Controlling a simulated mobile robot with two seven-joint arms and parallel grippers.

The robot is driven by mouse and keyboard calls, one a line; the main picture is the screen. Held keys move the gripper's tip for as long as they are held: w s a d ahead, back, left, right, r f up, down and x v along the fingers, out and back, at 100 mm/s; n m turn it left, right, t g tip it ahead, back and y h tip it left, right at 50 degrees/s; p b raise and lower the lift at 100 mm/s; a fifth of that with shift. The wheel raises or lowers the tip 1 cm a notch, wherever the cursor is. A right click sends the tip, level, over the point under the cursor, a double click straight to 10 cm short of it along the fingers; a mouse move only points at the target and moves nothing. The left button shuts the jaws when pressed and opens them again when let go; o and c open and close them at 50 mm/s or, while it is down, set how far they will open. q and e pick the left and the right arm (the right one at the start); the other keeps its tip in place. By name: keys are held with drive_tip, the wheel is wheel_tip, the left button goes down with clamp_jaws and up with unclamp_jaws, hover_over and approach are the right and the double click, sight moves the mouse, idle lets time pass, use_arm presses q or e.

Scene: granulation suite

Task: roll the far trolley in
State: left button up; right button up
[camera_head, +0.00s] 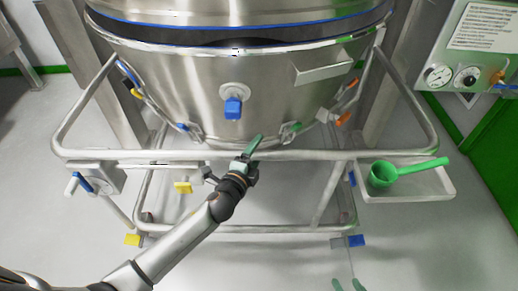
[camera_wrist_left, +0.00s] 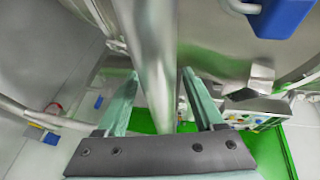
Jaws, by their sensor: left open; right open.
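A steel trolley with a tubular frame (camera_head: 340,154) fills the middle of the head view and carries a large steel bowl (camera_head: 190,85). It is the only trolley I see. My left gripper (camera_head: 250,158) is at the middle of the front rail, open. In the left wrist view the rail (camera_wrist_left: 152,60) runs between the two open green fingers (camera_wrist_left: 160,73), with no clear grip on it. My right gripper (camera_head: 347,285) shows only as two separated green fingertips at the bottom edge, empty and well short of the trolley.
Yellow (camera_head: 132,240) and blue (camera_head: 356,240) pedals sit low at the trolley's wheels. A side tray (camera_head: 430,190) on the right holds a green scoop (camera_head: 383,174). A gauge panel (camera_head: 475,45) stands at far right. The floor in front is clear.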

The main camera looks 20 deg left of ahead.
use_arm(q)
drive_tip(key=shift+x, duration=0.75)
clamp_jaws()
idle(0.9)
drive_tip(key=shift+w, duration=0.1)
